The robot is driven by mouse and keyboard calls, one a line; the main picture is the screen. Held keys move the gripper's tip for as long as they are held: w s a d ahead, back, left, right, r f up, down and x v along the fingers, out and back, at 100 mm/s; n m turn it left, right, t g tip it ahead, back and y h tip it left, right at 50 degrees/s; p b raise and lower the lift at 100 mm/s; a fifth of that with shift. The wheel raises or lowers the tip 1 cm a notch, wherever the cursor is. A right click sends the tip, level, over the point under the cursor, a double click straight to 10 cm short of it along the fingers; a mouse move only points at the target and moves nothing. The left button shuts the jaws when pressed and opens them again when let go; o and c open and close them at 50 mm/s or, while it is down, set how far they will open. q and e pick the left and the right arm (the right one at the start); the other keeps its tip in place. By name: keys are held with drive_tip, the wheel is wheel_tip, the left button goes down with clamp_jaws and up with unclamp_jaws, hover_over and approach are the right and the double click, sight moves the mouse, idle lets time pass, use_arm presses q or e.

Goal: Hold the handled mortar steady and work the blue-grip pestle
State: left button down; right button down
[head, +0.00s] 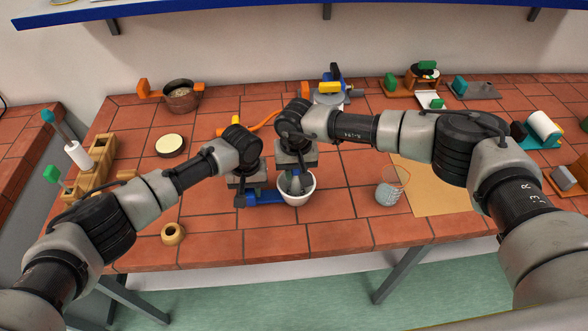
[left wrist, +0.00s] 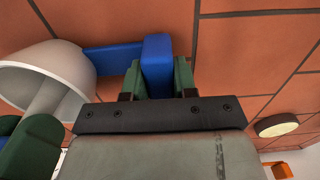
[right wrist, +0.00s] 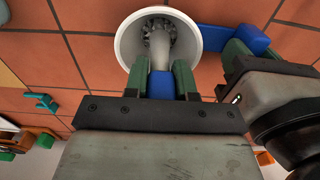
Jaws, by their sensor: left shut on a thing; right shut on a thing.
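The white mortar (head: 309,191) stands on the tiled bench near its front edge, with a blue handle (head: 265,197) reaching left. My left gripper (head: 243,196) is shut on that handle; the left wrist view shows the green fingers on both sides of the blue handle end (left wrist: 156,62). My right gripper (head: 295,178) is above the mortar, shut on the pestle's blue grip (right wrist: 161,86). The pestle's pale lower part (right wrist: 158,45) reaches down into the mortar bowl (right wrist: 190,22). Dark grey bits lie in the bowl around the pestle tip.
A glass beaker (head: 387,194) stands right of the mortar, by a tan board (head: 440,190). A round-lidded item (head: 171,146), a wooden rack (head: 100,152) and a copper pot (head: 181,98) stand left.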

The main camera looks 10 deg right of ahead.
drive_tip(key=shift+d, duration=0.1)
drive_tip(key=shift+r, duration=4.4)
use_arm(q)
drive_tip(key=c, duration=0.9)
unclamp_jaws()
wheel_tip(320, 180, up, 7)
drive_tip(key=p, duration=0.7)
drive_tip(key=shift+p, duration=0.4)
use_arm(e)
wheel_tip(320, 180, up, 8)
drive_tip(key=shift+f, duration=0.2)
